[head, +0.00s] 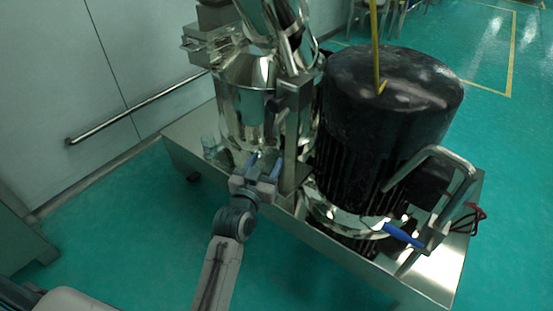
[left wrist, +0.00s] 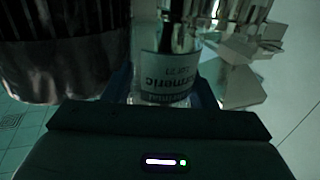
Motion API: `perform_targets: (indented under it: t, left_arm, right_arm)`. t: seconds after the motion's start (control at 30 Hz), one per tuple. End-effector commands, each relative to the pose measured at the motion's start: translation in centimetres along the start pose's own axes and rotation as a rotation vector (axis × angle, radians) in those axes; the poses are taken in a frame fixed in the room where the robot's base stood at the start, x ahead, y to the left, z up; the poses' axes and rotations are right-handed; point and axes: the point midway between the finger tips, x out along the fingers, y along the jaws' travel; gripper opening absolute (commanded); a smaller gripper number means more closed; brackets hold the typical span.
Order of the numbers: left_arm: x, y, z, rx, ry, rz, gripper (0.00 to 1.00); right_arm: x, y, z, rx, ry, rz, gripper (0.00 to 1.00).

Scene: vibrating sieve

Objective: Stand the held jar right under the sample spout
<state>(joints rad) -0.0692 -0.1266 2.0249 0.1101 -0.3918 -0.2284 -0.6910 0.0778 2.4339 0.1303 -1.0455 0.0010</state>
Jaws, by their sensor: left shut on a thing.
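My left gripper (head: 264,165) reaches in over the front edge of the steel deck, close to the polished steel sieve machine (head: 248,90). It is shut on a clear jar, whose white label (left wrist: 170,72) reads upside down in the left wrist view. The jar (left wrist: 160,98) sits between the two blue fingers. In the head view the held jar is hard to make out against the shiny steel. I cannot pick out the sample spout for certain. Shiny metal parts show just beyond the jar in the left wrist view. My right gripper is not in view.
A large black drum (head: 385,110) stands right of the gripper, with a blue-handled clamp (head: 403,235) below. A steel upright (head: 291,135) stands close by the fingers. A small clear vessel (head: 208,147) stands on the steel deck (head: 185,140) at left. Green floor lies open in front.

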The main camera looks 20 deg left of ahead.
Motion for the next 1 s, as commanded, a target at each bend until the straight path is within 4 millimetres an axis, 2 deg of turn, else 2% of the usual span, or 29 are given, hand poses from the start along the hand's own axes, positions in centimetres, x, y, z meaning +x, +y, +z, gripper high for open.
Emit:
perform_targets:
  t: [0.03, 0.1, 0.3, 0.47, 0.7, 1.0]
  left_arm:
    - [1.5, 0.1, 0.1, 0.001, 0.003, 0.0, 0.29]
    - [3.3, 0.3, 0.3, 0.0, 0.001, 0.0, 0.29]
    - [6.7, 0.5, 0.7, 0.0, 0.0, 0.0, 0.29]
    - [7.4, 0.6, 1.0, 0.0, -0.001, 0.0, 0.29]
    - [7.3, 0.6, 4.1, 0.0, -0.002, -0.001, 0.29]
    - [7.3, 0.6, 4.3, 0.0, 0.0, -0.001, 0.29]
  right_arm:
    - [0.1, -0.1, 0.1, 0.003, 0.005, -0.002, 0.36]
    - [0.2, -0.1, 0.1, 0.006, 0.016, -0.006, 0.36]
    - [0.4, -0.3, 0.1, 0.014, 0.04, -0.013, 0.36]
    - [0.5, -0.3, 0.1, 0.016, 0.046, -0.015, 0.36]
    - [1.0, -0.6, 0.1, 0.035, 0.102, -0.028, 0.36]
    - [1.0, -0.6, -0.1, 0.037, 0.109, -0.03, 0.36]
